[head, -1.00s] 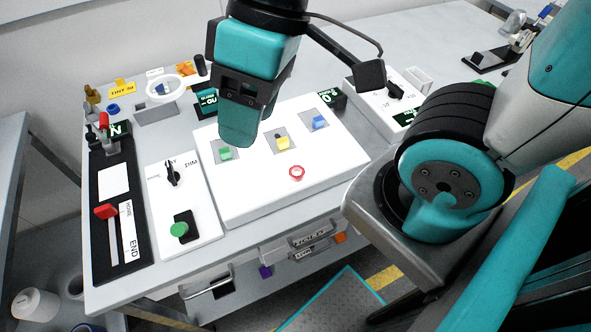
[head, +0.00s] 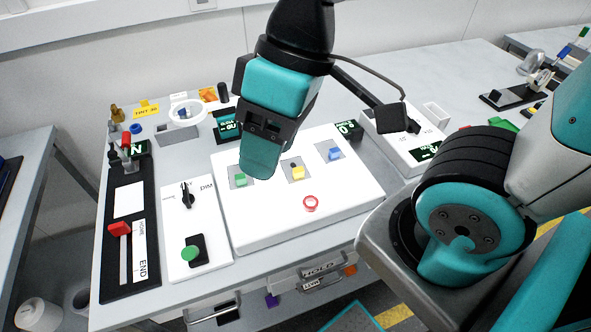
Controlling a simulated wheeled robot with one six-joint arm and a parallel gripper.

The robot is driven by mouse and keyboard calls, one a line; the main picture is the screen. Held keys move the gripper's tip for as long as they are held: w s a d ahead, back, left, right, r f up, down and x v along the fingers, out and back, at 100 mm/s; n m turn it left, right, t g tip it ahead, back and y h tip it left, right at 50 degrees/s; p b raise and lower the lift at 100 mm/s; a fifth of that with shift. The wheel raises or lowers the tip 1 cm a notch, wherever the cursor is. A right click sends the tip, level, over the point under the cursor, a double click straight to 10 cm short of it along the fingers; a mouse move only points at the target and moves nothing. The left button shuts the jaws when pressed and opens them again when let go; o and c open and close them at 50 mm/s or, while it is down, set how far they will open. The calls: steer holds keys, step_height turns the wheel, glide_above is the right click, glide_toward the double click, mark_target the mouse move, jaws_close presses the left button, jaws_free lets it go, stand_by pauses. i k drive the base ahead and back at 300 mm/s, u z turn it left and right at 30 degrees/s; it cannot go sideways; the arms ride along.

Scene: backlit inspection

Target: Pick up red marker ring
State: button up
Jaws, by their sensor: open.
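The red marker ring (head: 310,203) lies flat near the front edge of the white light panel (head: 345,211), with a pale centre. My gripper (head: 259,166) hangs above the panel, up and left of the ring. It is clearly apart from the ring, and no held object shows. Its teal fingers overlap from this angle, so the gap between them is hidden.
Green (head: 240,180), yellow (head: 298,173) and blue (head: 335,154) blocks sit in grey squares on the panel. A white switch box (head: 196,229) with a green button and a black slider board (head: 126,240) stand left. The panel around the ring is clear.

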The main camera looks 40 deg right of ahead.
mark_target(309, 198)
steer(key=z, duration=1)
steer(key=k, duration=0.65)
steer(key=u, duration=1.55)
